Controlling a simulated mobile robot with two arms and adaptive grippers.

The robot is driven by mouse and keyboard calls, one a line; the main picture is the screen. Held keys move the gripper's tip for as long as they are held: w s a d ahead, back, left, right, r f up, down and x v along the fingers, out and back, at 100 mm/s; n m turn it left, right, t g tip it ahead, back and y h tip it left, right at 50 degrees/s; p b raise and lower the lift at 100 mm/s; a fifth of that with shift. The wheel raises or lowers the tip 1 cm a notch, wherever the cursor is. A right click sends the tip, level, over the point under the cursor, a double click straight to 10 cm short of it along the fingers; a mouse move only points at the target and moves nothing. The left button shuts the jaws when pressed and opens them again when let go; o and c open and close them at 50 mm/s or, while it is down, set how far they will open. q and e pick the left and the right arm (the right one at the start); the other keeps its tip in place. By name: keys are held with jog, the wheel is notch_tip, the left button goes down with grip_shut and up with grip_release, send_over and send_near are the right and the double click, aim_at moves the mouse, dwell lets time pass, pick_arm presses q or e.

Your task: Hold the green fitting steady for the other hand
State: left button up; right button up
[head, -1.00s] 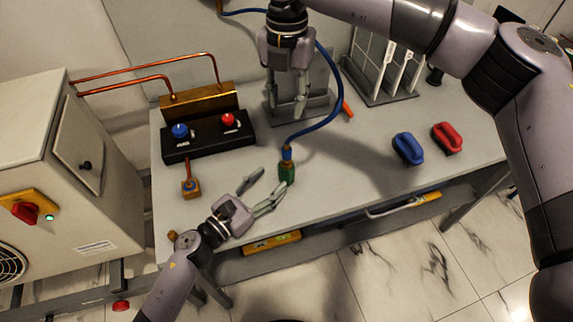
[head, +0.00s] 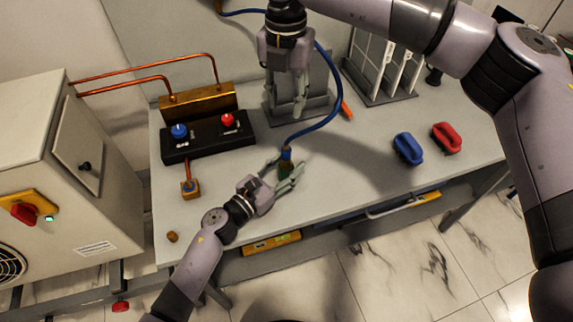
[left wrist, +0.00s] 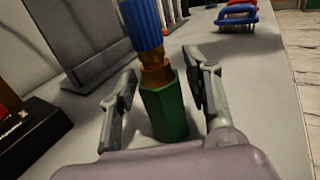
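The green fitting (head: 285,169) stands upright near the front of the workbench, with a brass collar and a blue hose end on top. It also shows in the left wrist view (left wrist: 165,108). My left gripper (head: 277,174) is low at the bench with its fingers on either side of the fitting. In the left wrist view the fingers (left wrist: 163,82) are apart, with narrow gaps beside the fitting. My right gripper (head: 287,108) hangs higher up, behind the fitting, fingers pointing down and apart, with nothing seen between them.
A blue hose (head: 327,112) curves up from the fitting past my right gripper. A black block with blue and red knobs (head: 205,136) is at left. A grey rack (head: 380,92) stands behind.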

pick_arm(q)
grip_shut()
dwell(0.9)
dwell(1.0)
